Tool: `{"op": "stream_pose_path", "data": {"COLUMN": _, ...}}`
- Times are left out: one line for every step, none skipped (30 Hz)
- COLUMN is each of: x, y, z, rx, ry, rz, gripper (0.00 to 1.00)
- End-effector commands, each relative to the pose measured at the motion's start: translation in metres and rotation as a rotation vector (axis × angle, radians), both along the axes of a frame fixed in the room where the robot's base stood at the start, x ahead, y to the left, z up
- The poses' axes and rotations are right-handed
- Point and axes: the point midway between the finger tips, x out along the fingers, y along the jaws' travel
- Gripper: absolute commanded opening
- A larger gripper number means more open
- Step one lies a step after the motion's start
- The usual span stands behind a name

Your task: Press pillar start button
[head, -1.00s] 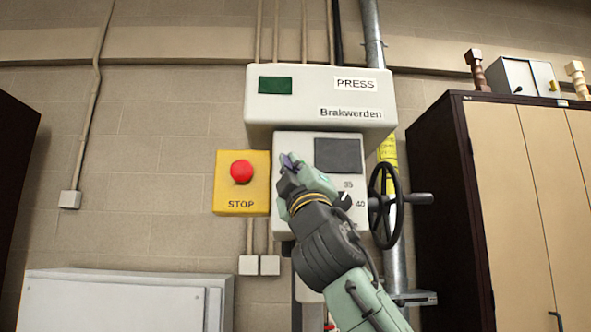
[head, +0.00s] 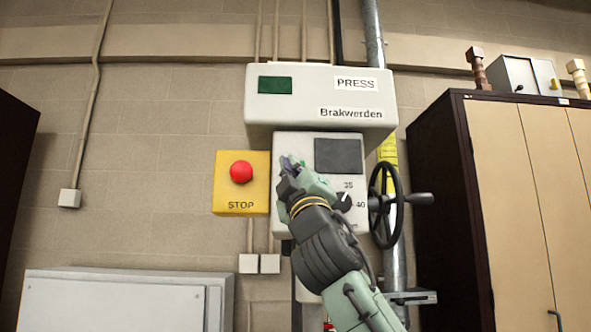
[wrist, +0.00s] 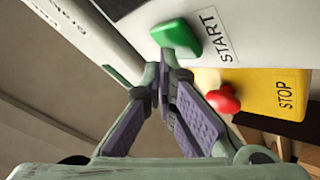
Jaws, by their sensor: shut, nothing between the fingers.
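The green start button (wrist: 177,37) shows in the wrist view on a pale panel, beside a START label (wrist: 216,35). In the head view the button is hidden behind my gripper (head: 287,163), which is in front of the left part of the white control box (head: 296,144). In the wrist view my gripper (wrist: 164,76) is shut and empty, its fingertips close to the button's lower edge. I cannot tell whether they touch it.
A red stop button (head: 241,172) on a yellow box (head: 229,198) is just left of my gripper. A dial (head: 343,202) and a black handwheel (head: 386,205) are to the right. The PRESS box (head: 300,108) juts out above.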

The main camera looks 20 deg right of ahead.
Motion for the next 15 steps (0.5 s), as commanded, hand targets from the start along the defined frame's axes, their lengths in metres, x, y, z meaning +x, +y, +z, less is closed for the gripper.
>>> {"op": "stream_pose_path", "data": {"x": 0.0008, "y": -0.0002, "z": 0.0003, "rx": 0.000, "ry": 0.000, "rz": 0.000, "gripper": 0.00}}
{"op": "stream_pose_path", "data": {"x": 0.0011, "y": -0.0003, "z": 0.0004, "rx": 0.000, "ry": 0.000, "rz": 0.000, "gripper": 0.00}}
{"op": "stream_pose_path", "data": {"x": 0.0016, "y": -0.0005, "z": 0.0004, "rx": 0.001, "ry": 0.000, "rz": 0.001, "gripper": 0.00}}
{"op": "stream_pose_path", "data": {"x": 0.0019, "y": -0.0005, "z": 0.0004, "rx": 0.001, "ry": 0.000, "rz": 0.001, "gripper": 0.00}}
{"op": "stream_pose_path", "data": {"x": 0.0023, "y": -0.0006, "z": 0.0005, "rx": 0.001, "ry": 0.000, "rz": 0.001, "gripper": 0.00}}
{"op": "stream_pose_path", "data": {"x": 0.0027, "y": -0.0007, "z": 0.0005, "rx": 0.001, "ry": 0.000, "rz": 0.001, "gripper": 0.00}}
{"op": "stream_pose_path", "data": {"x": 0.0031, "y": -0.0008, "z": 0.0005, "rx": 0.001, "ry": 0.000, "rz": 0.001, "gripper": 0.00}}
{"op": "stream_pose_path", "data": {"x": 0.0035, "y": -0.0008, "z": 0.0005, "rx": 0.001, "ry": 0.000, "rz": 0.001, "gripper": 0.00}}
{"op": "stream_pose_path", "data": {"x": 0.0039, "y": -0.0009, "z": 0.0005, "rx": 0.001, "ry": 0.000, "rz": 0.001, "gripper": 0.00}}
{"op": "stream_pose_path", "data": {"x": 0.0043, "y": -0.0010, "z": 0.0006, "rx": 0.001, "ry": 0.000, "rz": 0.001, "gripper": 0.00}}
{"op": "stream_pose_path", "data": {"x": 0.0046, "y": -0.0011, "z": 0.0005, "rx": 0.001, "ry": 0.000, "rz": 0.001, "gripper": 0.00}}
{"op": "stream_pose_path", "data": {"x": 0.0052, "y": -0.0013, "z": 0.0005, "rx": 0.001, "ry": 0.000, "rz": 0.001, "gripper": 0.00}}
{"op": "stream_pose_path", "data": {"x": 0.0055, "y": -0.0014, "z": 0.0005, "rx": 0.001, "ry": 0.000, "rz": 0.001, "gripper": 0.00}}
{"op": "stream_pose_path", "data": {"x": 0.0059, "y": -0.0015, "z": 0.0005, "rx": 0.001, "ry": 0.000, "rz": 0.001, "gripper": 0.00}}
{"op": "stream_pose_path", "data": {"x": 0.0064, "y": -0.0017, "z": 0.0004, "rx": 0.001, "ry": 0.000, "rz": 0.001, "gripper": 0.00}}
